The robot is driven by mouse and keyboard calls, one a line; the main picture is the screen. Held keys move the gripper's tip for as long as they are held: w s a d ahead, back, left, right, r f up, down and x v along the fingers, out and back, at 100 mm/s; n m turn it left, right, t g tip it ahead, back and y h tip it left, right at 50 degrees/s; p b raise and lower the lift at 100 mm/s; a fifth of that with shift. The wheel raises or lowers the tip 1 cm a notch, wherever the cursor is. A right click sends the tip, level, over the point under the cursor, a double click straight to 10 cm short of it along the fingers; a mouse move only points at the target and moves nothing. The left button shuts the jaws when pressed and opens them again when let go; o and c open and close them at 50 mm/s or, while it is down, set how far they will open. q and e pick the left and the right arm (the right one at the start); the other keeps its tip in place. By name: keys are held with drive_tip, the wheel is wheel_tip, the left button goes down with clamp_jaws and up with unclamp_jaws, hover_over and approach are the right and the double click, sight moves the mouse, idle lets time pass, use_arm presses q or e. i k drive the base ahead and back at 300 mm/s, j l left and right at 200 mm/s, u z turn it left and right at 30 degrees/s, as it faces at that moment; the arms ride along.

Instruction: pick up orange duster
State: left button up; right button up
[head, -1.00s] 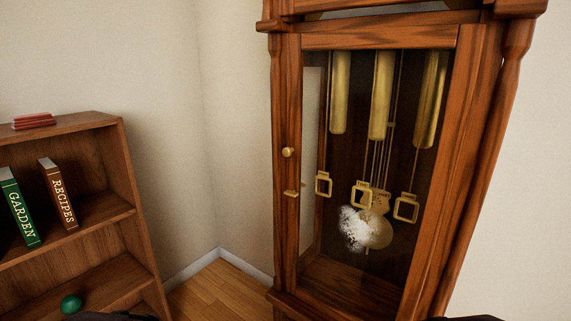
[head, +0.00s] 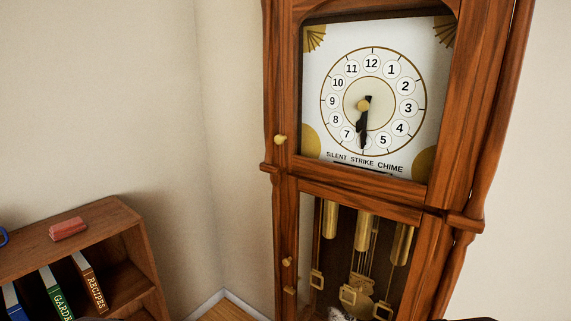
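I see no thing that is clearly an orange duster in the head view. A small red block (head: 68,229) lies on top of the wooden bookshelf at the left; I cannot tell what it is. A whitish fluffy patch (head: 340,314) shows at the bottom edge, low in the clock case and largely cut off. Neither of my grippers shows; only dark slivers, perhaps of my arms, touch the bottom edge.
A tall wooden clock (head: 285,230) with a white dial (head: 345,60) stands in the corner. Its lower glazed door has small brass knobs. The bookshelf (head: 150,262) holds several upright books, and a blue item (head: 3,236) is on its top at the left edge.

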sight(62, 230)
drive_tip(key=u, duration=1.55)
